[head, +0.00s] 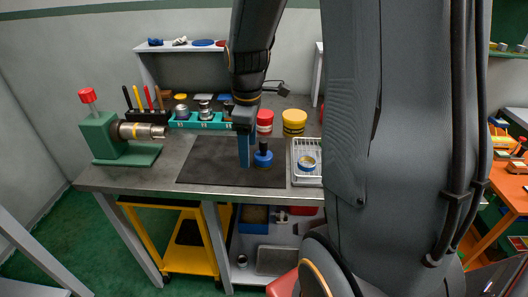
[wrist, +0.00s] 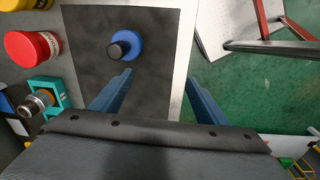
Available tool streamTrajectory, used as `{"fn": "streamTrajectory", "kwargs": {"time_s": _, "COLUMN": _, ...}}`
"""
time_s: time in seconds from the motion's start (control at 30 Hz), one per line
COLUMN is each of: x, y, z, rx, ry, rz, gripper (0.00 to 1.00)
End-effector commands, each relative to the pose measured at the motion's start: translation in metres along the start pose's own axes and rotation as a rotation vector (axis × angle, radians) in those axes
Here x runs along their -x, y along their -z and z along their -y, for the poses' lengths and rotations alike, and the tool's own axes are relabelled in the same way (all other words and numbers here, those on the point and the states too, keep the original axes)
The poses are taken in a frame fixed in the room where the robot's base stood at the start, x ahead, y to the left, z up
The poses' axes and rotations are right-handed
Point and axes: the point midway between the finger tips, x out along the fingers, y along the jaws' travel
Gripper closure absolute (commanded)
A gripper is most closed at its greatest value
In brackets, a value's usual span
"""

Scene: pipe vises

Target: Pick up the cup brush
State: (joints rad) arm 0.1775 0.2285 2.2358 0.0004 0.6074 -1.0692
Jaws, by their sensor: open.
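A round blue piece with a black upright stub, which I take to be the cup brush (head: 263,158), stands on the dark mat (head: 210,165) on the grey workbench. In the wrist view the cup brush (wrist: 133,43) lies beyond the fingertips, left of the middle between them, and nothing touches it. My gripper (head: 245,163) has blue fingers pointing down, just left of the brush in the head view. In the wrist view my gripper (wrist: 160,75) is open, with nothing between its fingers. The brush's underside is hidden.
A white wire tray (head: 305,179) holding a blue-rimmed round item stands right of the mat. A teal rack (head: 200,124) with metal parts, a red tub (head: 265,122) and a yellow tub (head: 294,122) stand behind. A green vise (head: 105,140) holds a pipe at the left.

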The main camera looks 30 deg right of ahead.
Motion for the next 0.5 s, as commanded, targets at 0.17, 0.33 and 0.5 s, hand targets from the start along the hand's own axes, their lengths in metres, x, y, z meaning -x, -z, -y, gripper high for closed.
{"fn": "streamTrajectory", "kwargs": {"time_s": 0.17, "x": 0.001, "y": -0.011, "z": -0.042, "rx": 0.295, "ry": 0.026, "rz": 0.013, "gripper": 0.32}}
{"fn": "streamTrajectory", "kwargs": {"time_s": 0.33, "x": 0.0, "y": -0.021, "z": -0.07, "rx": 0.522, "ry": 0.053, "rz": 0.015, "gripper": 0.32}}
{"fn": "streamTrajectory", "kwargs": {"time_s": 0.5, "x": -0.001, "y": -0.027, "z": -0.084, "rx": 0.647, "ry": 0.068, "rz": 0.013, "gripper": 0.32}}
